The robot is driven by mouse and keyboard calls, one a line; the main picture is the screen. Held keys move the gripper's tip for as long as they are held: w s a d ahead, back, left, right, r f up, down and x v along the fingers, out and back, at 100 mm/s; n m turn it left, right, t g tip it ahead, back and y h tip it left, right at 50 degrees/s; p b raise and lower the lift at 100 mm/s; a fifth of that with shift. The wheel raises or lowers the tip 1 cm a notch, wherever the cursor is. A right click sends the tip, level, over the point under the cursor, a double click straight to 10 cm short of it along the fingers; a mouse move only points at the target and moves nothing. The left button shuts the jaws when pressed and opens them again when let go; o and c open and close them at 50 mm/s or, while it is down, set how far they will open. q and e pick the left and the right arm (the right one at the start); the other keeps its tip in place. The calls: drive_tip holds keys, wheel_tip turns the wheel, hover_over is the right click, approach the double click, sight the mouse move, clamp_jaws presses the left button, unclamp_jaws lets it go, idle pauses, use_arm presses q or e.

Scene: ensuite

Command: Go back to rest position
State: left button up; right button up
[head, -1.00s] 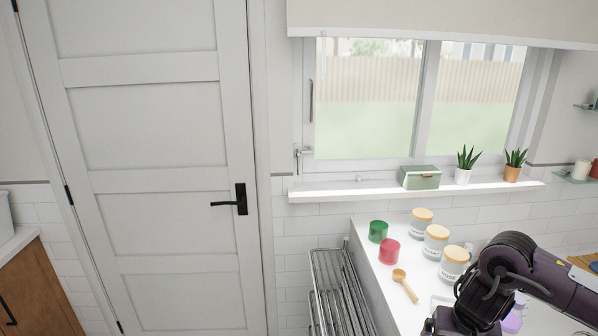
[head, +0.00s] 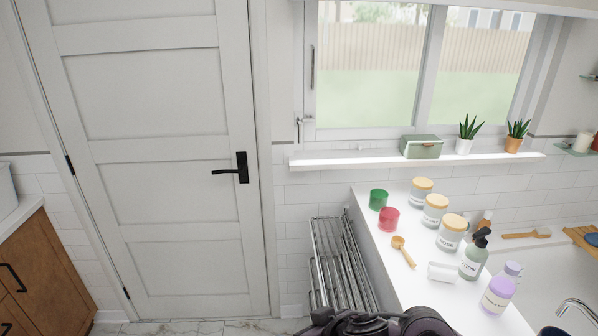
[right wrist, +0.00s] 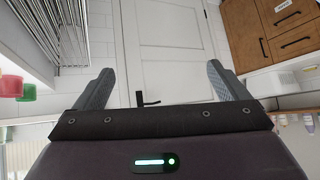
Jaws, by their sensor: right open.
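My right gripper (right wrist: 157,95) is open and empty in the right wrist view, its two grey fingers spread wide apart. Beyond the fingers are the white door (right wrist: 158,40) and its black handle. In the head view only a dark part of my right arm shows at the bottom edge, in front of the metal rack; the gripper's fingers are hidden there. My left gripper is in neither view.
The counter (head: 415,285) at right holds a green cup (head: 378,199), a red cup (head: 389,219), several jars, a wooden scoop (head: 403,251), and bottles. A metal towel rack (head: 340,262) stands beside it. The closed door (head: 150,160) and wooden cabinet (head: 45,265) are left. Floor shows between them.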

drive_tip(key=s+d+f+m+g+h, duration=0.2)
drive_tip(key=s+d+f+h, duration=0.1)
drive_tip(key=s+d, duration=0.55)
drive_tip(key=s+d+f+m+g+h, duration=0.2)
drive_tip(key=s+d, duration=0.5)
drive_tip(key=d, duration=0.2)
wheel_tip(320, 180, down, 34)
drive_tip(key=s+g+b, duration=0.1)
drive_tip(key=s+b, duration=0.2)
drive_tip(key=s+d+f+b, duration=0.1)
drive_tip(key=s+f, duration=0.8)
drive_tip(key=s+d+f+g, duration=0.1)
drive_tip(key=s+d+f, duration=0.1)
drive_tip(key=s+f, duration=0.7)
drive_tip(key=shift+s+d+f+b, duration=0.15)
drive_tip(key=shift+d+f+b, duration=0.1)
drive_tip(key=shift+f+b, duration=0.15)
